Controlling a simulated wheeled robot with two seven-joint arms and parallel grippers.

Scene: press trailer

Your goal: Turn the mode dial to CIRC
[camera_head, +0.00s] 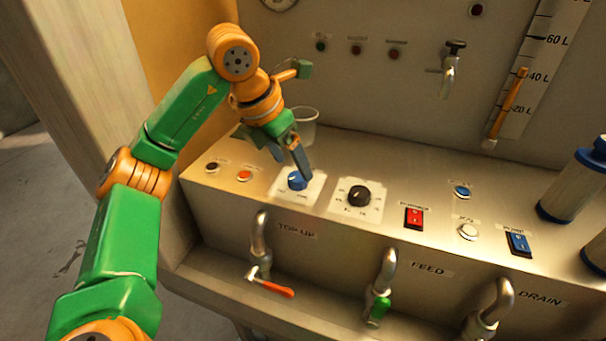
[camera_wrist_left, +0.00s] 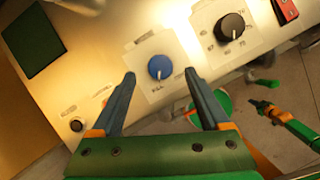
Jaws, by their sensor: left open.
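The mode dial, a blue round knob on a white label plate, sits on the sloped panel (camera_head: 297,181) and shows in the left wrist view (camera_wrist_left: 159,67). My left gripper (camera_head: 289,162) is open just over the dial. In the left wrist view its fingertips (camera_wrist_left: 159,74) lie on either side of the knob, with gaps to it; contact cannot be told. A green and orange arm, apparently my right one, shows at the right edge of the wrist view; its gripper is unclear.
A black dial (camera_head: 359,195) stands close to the right of the blue one. A red rocker switch (camera_head: 414,217), a blue rocker switch (camera_head: 518,242) and an orange button (camera_head: 244,175) are also on the panel. A clear cup (camera_head: 302,126) stands behind the gripper. Taps line the front.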

